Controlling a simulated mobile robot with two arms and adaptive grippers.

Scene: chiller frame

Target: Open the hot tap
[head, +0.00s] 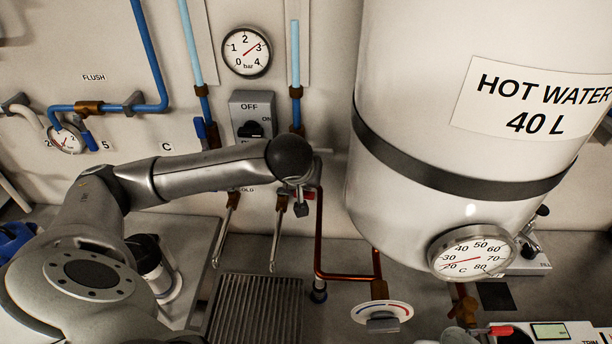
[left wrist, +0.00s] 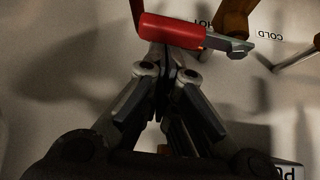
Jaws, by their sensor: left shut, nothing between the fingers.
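The hot tap's red lever (left wrist: 172,30) lies crosswise just ahead of my left gripper (left wrist: 168,65) in the left wrist view. Its metal end meets a brass body (left wrist: 234,22), beside a partly covered HOT label. The fingers are shut and empty, with their tips at the lever's lower edge; I cannot tell if they touch. In the head view a bit of the red lever (head: 308,195) shows beside my left gripper (head: 301,206), under my wrist, which hides most of both. The hot spout (head: 276,240) hangs below. My right gripper is not in view.
A copper pipe (head: 319,235) runs down just right of my gripper. The large hot water tank (head: 400,110) stands close on the right. A switch box (head: 251,112) is on the wall behind.

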